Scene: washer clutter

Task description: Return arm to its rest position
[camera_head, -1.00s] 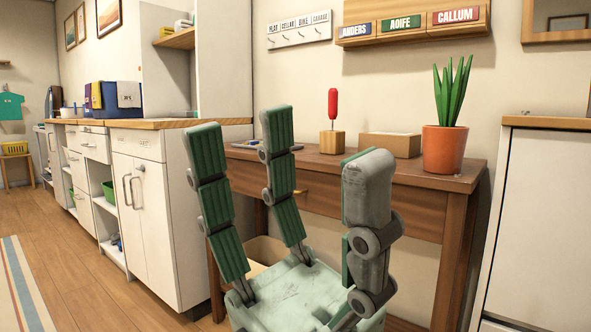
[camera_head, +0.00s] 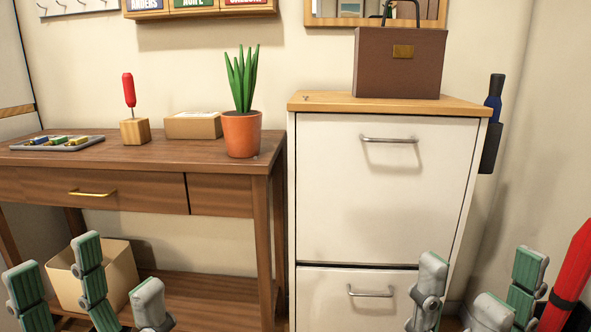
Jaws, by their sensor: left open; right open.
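My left gripper (camera_head: 95,290) is at the bottom left, in front of the wooden desk and its lower shelf. Its green-padded fingers are spread and nothing is between them. My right gripper (camera_head: 475,300) is at the bottom right, in front of the white cabinet's lower drawer and the wall beside it. Its fingers are also spread and look empty. The palms of both grippers and both arms are cut off below the picture's edge.
The wooden desk (camera_head: 140,158) holds a tray (camera_head: 20,147), a red-handled tool (camera_head: 129,90), a box (camera_head: 194,125) and a potted plant (camera_head: 242,135). An open carton (camera_head: 118,272) is below. A brown case (camera_head: 400,62) stands on the white cabinet (camera_head: 385,200). Something red (camera_head: 573,265) is at far right.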

